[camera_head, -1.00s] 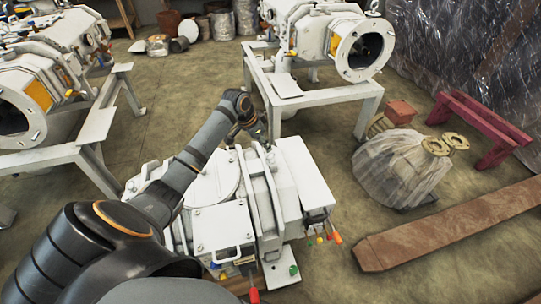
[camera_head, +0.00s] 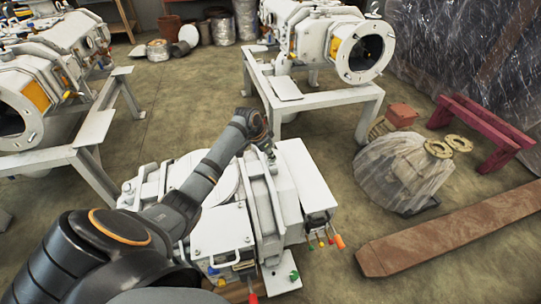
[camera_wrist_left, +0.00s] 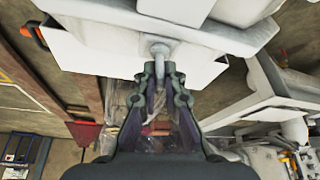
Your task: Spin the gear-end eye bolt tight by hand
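The eye bolt (camera_wrist_left: 159,50) is a small light grey part standing out from the white face of the vacuum pump (camera_wrist_left: 115,53) in the left wrist view. My left gripper (camera_wrist_left: 161,72) has its two dark fingertips close together on either side of the bolt's outer end and looks shut on it. In the head view the left gripper (camera_head: 268,150) is small and dark at the far side of the white pump (camera_head: 307,180), and the bolt cannot be made out there. My right gripper is not in view.
A second white pump (camera_head: 357,50) stands on a frame behind, and another (camera_head: 40,85) is at the left. A plastic-wrapped bundle (camera_head: 395,170), a red bench (camera_head: 485,130) and a rusty beam (camera_head: 440,235) are at the right.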

